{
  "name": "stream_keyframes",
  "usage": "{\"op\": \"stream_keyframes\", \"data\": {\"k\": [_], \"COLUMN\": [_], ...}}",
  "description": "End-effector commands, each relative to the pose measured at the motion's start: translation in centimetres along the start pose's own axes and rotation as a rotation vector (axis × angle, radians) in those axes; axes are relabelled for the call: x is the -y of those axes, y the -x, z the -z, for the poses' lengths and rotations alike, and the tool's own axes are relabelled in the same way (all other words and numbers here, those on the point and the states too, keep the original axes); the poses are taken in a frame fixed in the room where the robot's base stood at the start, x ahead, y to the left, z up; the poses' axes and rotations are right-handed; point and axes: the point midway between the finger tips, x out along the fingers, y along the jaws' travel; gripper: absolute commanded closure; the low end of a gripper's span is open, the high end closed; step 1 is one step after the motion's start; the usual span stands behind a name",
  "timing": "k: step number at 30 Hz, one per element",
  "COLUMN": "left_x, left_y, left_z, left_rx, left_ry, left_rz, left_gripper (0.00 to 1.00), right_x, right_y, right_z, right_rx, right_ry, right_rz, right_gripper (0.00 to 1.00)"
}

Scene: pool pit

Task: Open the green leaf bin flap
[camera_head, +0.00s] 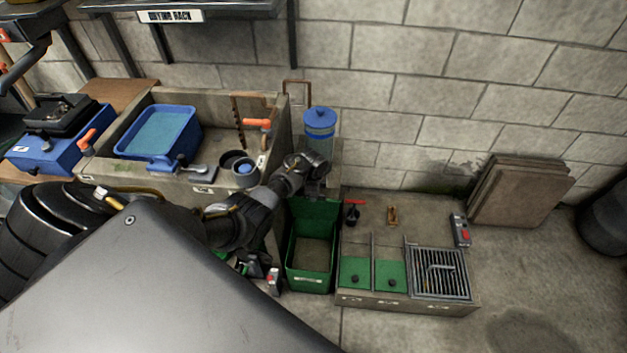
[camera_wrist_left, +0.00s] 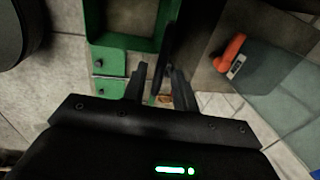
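The green leaf bin (camera_head: 309,262) stands on the floor beside the sink unit, with its inside showing through the open top. A green panel (camera_head: 316,212), seemingly its flap, stands raised at the back edge. My left gripper (camera_head: 315,187) is above and behind that panel, its fingers partly hidden by the wrist. In the left wrist view, its two fingers (camera_wrist_left: 157,85) are apart, near the green panel's edge (camera_wrist_left: 166,30); contact cannot be told. The bin's green rim (camera_wrist_left: 125,42) shows beyond them. My right gripper is not in view.
Right of the bin is a low concrete block with green compartments (camera_head: 372,271) and a metal grate (camera_head: 440,273). A blue-lidded clear canister (camera_head: 319,123) stands behind my left wrist. The sink unit (camera_head: 203,187) is at the left. Floor at the front right is clear.

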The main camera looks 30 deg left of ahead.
Motion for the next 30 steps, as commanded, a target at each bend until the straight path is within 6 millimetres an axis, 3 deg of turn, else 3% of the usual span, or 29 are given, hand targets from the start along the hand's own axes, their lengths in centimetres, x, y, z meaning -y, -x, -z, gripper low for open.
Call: {"op": "stream_keyframes", "data": {"k": [1, 6, 12, 30], "left_x": [0.1, 0.1, 0.1, 0.1], "left_y": [1.5, 4.8, 7.4, 8.1], "left_z": [0.0, 0.0, 0.0, 0.0], "left_rx": [-0.002, -0.002, -0.002, 0.000], "left_ry": [0.000, 0.002, 0.001, 0.001], "left_rz": [0.002, 0.002, 0.001, 0.000], "left_gripper": [0.72, 0.72, 0.72, 0.72], "right_x": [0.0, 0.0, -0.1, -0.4], "right_y": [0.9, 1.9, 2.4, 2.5], "right_z": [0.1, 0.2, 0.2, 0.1], "right_rx": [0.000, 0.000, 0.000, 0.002], "right_ry": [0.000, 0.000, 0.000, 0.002], "right_rz": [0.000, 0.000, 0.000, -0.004], "right_gripper": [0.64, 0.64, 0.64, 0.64]}}
